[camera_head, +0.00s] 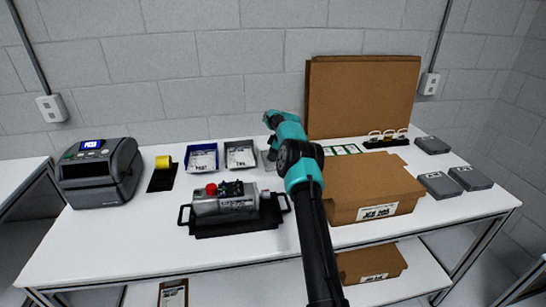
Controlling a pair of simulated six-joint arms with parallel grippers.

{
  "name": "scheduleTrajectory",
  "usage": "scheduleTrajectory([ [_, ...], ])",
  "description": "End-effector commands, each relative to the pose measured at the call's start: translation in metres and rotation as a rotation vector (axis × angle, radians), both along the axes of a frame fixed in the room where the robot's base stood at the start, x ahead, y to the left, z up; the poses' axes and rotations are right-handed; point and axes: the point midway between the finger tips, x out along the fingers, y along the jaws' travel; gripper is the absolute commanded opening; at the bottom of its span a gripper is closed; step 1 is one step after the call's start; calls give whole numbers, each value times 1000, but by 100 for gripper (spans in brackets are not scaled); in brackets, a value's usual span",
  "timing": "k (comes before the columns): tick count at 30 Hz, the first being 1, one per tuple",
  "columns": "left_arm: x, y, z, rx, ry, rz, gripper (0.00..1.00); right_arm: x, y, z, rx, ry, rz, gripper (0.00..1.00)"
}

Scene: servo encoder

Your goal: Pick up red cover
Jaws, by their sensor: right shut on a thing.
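A red cap (211,189), the only red part I see, sits on top of the grey servo motor (226,204), which lies in a black cradle (240,229) with side handles. My right arm reaches in from the bottom, and my right gripper (270,152) is at the back of the table, right of the bins and apart from the motor. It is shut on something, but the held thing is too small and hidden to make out. My left gripper is not in view.
A label printer (100,172) and a yellow roll (162,162) stand at left. A blue bin (202,158) and a grey bin (240,154) are at the back. Cardboard boxes (366,187) and grey blocks (440,185) fill the right. The front left of the table is clear.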

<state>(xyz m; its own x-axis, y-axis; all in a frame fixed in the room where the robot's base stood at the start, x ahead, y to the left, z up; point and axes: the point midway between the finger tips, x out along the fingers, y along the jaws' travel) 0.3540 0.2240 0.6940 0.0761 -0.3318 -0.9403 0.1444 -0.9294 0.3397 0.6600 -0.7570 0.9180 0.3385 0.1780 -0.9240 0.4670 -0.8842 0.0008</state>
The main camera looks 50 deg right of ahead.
Motion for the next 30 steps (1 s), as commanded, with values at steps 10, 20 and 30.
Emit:
scheduleTrajectory([
  [10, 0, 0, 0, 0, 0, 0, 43, 1, 0, 28, 0, -1, 1, 12],
  [20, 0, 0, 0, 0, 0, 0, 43, -6, 8, 35, 1, 1, 2, 12],
  [30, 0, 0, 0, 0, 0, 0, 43, -28, 32, 38, 2, 1, 3, 12],
])
